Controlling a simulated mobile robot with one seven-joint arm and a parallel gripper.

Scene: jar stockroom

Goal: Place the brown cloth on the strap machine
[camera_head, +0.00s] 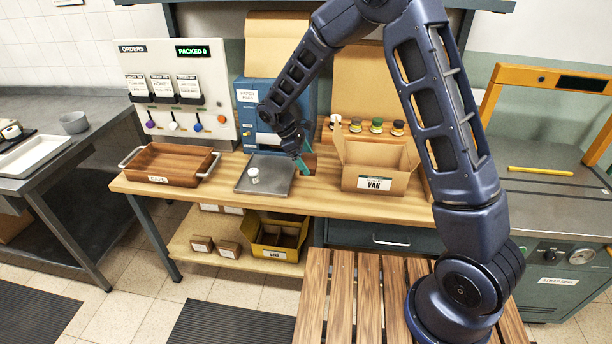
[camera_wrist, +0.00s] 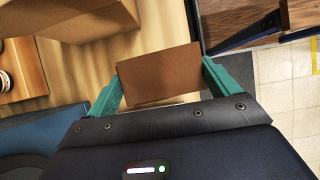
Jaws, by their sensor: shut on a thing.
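My gripper (camera_head: 303,166), with teal fingers, hangs low over the wooden bench, between the grey scale plate and the open VAN box. In the wrist view my gripper (camera_wrist: 161,80) is shut on a flat brown rectangular piece, the brown cloth (camera_wrist: 158,73), which spans between both fingers. In the head view the cloth is mostly hidden by the gripper and is hard to make out. The strap machine (camera_head: 555,225) stands at the far right: a grey-topped cabinet with a yellow-orange arch (camera_head: 583,82) over it and a yellow bar (camera_head: 540,170) on its top.
On the bench stand a wooden tray (camera_head: 168,163), a scale plate (camera_head: 264,176) with a small white item, the open VAN box (camera_head: 380,168) and several small jars behind it. A slatted wooden surface (camera_head: 350,300) lies in front. The strap machine's top is largely clear.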

